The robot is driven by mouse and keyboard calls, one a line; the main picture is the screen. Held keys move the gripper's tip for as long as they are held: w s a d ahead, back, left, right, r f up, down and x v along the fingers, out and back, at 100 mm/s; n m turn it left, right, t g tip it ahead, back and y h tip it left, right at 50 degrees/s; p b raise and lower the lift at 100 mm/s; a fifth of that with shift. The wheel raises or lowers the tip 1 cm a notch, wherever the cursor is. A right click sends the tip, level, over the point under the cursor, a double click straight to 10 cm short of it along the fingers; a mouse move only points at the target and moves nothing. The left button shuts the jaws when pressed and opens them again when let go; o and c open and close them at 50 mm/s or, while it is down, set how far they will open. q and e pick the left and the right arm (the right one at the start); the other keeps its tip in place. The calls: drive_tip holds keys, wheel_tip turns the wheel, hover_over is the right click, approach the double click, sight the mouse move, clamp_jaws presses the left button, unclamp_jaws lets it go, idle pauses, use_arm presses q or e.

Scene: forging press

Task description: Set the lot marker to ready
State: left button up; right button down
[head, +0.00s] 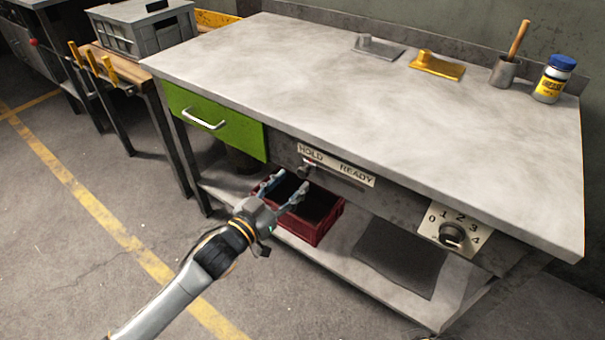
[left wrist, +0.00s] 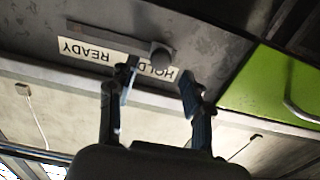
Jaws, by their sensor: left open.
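The lot marker is a small dark knob (head: 305,170) on a slot in the bench's front rail. It stands at the left end, by the word HOLD on the label plate (head: 357,173); READY is at the right end. In the left wrist view, upside down, the knob (left wrist: 161,55) shows beside HOLD. My left gripper (head: 290,181) is open and empty in front of the rail, just short of the knob. In the left wrist view its fingertips (left wrist: 158,72) lie either side of the knob in the picture; no contact shows.
A green drawer (head: 214,121) with a metal handle is left of the marker. A red crate (head: 316,231) stands on the lower shelf below my gripper. A numbered dial (head: 452,236) is at the right. The floor in front of the bench is clear.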

sight(301, 174)
use_arm(q)
drive_tip(key=shift+b+x, duration=0.4)
drive_tip(key=shift+x, duration=2.3)
use_arm(e)
drive_tip(key=shift+v, duration=1.85)
use_arm(q)
clamp_jaws()
